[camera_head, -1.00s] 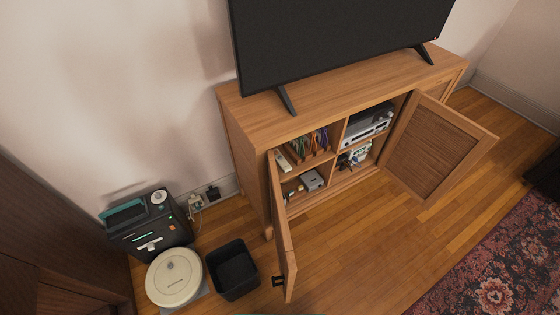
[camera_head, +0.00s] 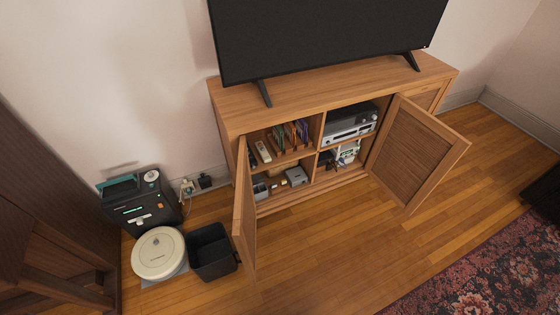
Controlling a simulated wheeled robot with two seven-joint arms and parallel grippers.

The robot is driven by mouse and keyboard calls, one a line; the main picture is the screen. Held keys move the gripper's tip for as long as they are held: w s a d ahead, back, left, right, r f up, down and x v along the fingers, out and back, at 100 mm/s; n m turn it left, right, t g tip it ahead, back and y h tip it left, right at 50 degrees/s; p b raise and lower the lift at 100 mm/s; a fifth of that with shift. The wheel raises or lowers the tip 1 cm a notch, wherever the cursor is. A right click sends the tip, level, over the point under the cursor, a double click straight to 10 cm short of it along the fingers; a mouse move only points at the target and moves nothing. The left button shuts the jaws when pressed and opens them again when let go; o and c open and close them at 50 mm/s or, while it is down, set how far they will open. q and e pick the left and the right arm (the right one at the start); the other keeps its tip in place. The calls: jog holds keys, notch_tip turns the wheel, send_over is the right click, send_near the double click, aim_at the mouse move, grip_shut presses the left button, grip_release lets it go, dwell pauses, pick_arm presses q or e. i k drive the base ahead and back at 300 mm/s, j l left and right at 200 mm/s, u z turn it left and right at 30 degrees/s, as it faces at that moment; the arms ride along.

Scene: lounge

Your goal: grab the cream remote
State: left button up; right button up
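The cream remote (camera_head: 264,152) is a slim pale bar on the upper left shelf of the open wooden TV cabinet (camera_head: 330,87). It lies near the left side of that compartment, beside a darker slim item (camera_head: 252,157) and left of a row of upright coloured cases (camera_head: 290,135). The open left door (camera_head: 245,215) stands just in front and to the left of it. Neither of my grippers shows in the head view.
The open right door (camera_head: 418,150) juts out over the floor. A black bin (camera_head: 211,252), a round cream robot vacuum (camera_head: 159,253) and a dark dock-like unit (camera_head: 143,208) stand left of the cabinet. Wooden floor (camera_head: 340,250) is clear in front; a patterned rug (camera_head: 480,270) lies right.

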aim_at(265, 156)
jog(key=i+l, duration=0.2)
jog(key=l, duration=0.15)
jog(key=i+l+u, duration=0.1)
jog(key=l, duration=0.25)
jog(key=i+l, duration=0.2)
jog(key=l, duration=0.2)
jog(key=i+l+u, duration=0.1)
jog(key=l, duration=0.25)
jog(key=i, duration=0.1)
